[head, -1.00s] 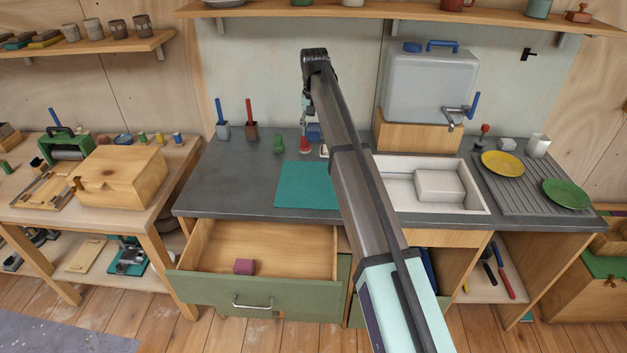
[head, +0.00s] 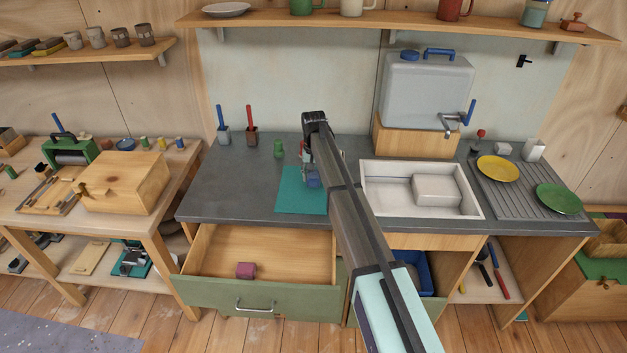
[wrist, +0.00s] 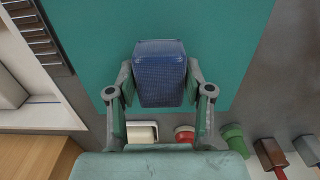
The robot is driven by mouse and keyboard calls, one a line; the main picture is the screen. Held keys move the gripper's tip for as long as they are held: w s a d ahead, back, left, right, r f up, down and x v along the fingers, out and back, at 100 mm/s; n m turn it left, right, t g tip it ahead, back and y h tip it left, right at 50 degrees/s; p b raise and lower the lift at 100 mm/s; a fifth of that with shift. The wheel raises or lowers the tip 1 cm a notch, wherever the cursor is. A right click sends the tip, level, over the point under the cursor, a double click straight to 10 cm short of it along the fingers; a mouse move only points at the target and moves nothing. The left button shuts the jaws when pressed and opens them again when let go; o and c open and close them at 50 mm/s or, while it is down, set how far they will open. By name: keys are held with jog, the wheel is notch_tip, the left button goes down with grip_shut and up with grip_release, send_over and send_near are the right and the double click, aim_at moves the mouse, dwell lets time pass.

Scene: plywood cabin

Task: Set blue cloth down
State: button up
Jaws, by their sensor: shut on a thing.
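The blue cloth (wrist: 160,85) is a folded, rounded block with a fine weave. In the wrist view my gripper (wrist: 160,74) is shut on it, with one finger on each side. In the head view the cloth (head: 313,180) shows small beside my arm, over the teal mat (head: 289,199) on the grey counter. The mat (wrist: 90,30) spreads behind the cloth in the wrist view. I cannot tell whether the cloth touches the mat. My arm hides part of the mat in the head view.
A green jar (head: 279,149) and two holders with blue and red handles stand at the counter's back. The sink (head: 471,207) is to the right. Below, the drawer (head: 215,291) is pulled open with a maroon roll (head: 246,270) inside. The counter's left part is clear.

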aim_at(314, 181)
jog(key=shift+f+p, duration=0.3)
jog(key=shift+f, duration=1.1)
jog(key=shift+f, duration=0.15)
jog(key=o, duration=1.2)
notch_tip(314, 181, up, 12)
jog(key=b, duration=0.4)
jog(key=shift+r, duration=0.2)
